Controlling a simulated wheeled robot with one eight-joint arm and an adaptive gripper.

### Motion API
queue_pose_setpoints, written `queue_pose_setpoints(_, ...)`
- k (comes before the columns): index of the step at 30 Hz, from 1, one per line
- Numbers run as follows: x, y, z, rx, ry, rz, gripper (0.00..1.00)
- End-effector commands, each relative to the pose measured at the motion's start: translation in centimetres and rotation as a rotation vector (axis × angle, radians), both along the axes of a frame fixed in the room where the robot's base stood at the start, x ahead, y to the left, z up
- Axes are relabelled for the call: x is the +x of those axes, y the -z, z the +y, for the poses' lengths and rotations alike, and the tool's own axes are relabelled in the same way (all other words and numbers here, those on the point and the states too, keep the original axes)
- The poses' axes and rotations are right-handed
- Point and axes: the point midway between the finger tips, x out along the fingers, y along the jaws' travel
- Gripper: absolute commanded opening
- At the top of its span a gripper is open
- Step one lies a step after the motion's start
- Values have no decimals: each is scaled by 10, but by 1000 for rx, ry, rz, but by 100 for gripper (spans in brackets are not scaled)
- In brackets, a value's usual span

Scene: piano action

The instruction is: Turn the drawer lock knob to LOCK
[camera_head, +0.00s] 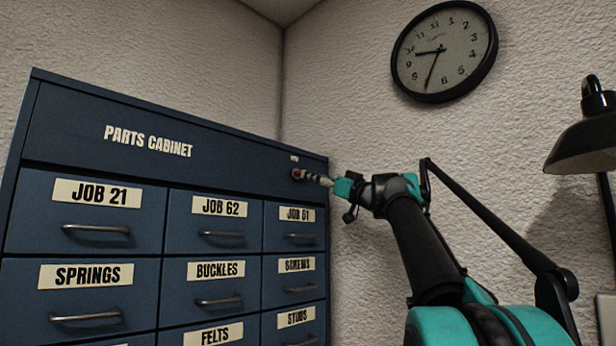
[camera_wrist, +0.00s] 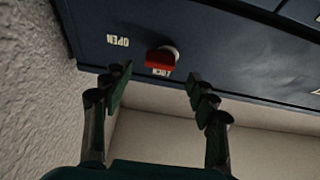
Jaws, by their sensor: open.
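The parts cabinet (camera_head: 60,115) is dark blue, and its lock knob (camera_head: 297,174) sits at the right end of the top panel. In the wrist view the knob (camera_wrist: 162,60) has a red grip and a pale round base. The OPEN label (camera_wrist: 118,40) is left of it, and the LOCK label (camera_wrist: 160,72), upside down, is partly hidden by the red grip. I cannot tell which setting the knob is at. My gripper (camera_wrist: 160,88) is open, its fingers apart on either side below the knob in the picture. In the head view my gripper (camera_head: 325,181) is close to the knob.
Labelled drawers with metal handles (camera_head: 96,230) fill the cabinet below the knob. A wall (camera_head: 340,120) stands close to the cabinet's right side. A black lamp (camera_head: 588,140) is at the far right, and a clock (camera_head: 444,52) hangs high up.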

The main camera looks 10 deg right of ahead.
Motion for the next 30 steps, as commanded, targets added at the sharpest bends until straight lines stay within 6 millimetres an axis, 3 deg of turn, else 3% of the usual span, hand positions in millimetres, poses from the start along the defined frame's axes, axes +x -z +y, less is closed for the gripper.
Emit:
queue_pose_setpoints(9,29,-15,22,1,0,1,59)
queue_pose_setpoints(20,33,-17,24,0,1,0,59)
queue_pose_setpoints(30,33,-17,24,0,1,0,18)
